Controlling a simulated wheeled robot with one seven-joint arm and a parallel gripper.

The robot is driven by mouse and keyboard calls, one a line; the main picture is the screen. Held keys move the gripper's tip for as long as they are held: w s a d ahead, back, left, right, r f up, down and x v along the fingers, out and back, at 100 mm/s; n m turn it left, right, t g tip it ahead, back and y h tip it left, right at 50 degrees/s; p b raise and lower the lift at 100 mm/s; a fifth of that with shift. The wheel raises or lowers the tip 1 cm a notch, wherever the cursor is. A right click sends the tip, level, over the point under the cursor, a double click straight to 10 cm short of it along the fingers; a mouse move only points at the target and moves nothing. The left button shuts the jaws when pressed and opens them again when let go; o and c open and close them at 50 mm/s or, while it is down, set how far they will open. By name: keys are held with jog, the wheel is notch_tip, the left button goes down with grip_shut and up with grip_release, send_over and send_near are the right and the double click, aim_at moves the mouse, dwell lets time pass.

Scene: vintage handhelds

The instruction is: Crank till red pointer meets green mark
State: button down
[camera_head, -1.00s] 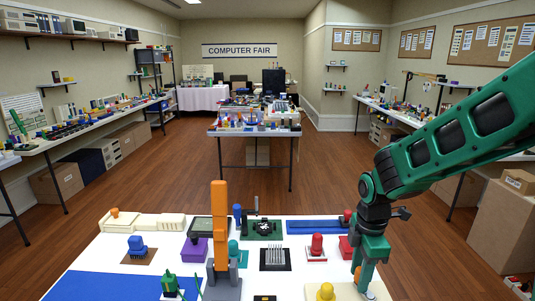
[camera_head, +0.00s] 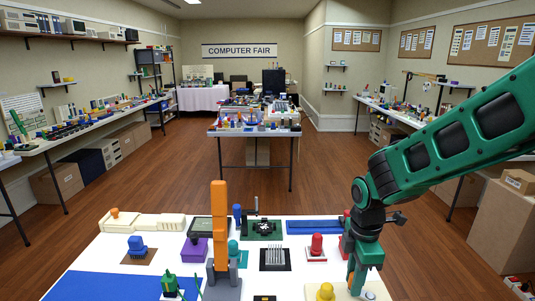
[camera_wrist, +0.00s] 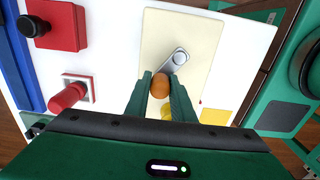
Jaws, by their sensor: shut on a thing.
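In the wrist view my gripper (camera_wrist: 160,88) is shut on the orange crank knob (camera_wrist: 159,84), with a green finger on each side. A grey metal crank arm (camera_wrist: 174,63) runs from the knob up and right to its round pivot on a cream panel (camera_wrist: 207,50). In the head view my gripper (camera_head: 356,284) is low over the front right of the white table. The knob is mostly hidden there, and the crank's pivot (camera_head: 370,295) shows just right of the fingers. I cannot make out a red pointer or a green mark on the panel.
A yellow domed piece (camera_head: 325,292) stands close left of the gripper. A red button (camera_head: 317,244) and a red block with a dark knob (camera_wrist: 56,25) are nearby. An orange post (camera_head: 219,225) rises at the table's middle.

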jog(key=shift+s+a+f, duration=0.15)
jog(key=shift+s, duration=0.05)
jog(key=shift+s+a, duration=0.2)
jog(key=shift+s, duration=0.45)
jog(key=shift+s+a, duration=0.15)
jog(key=shift+s, duration=0.45)
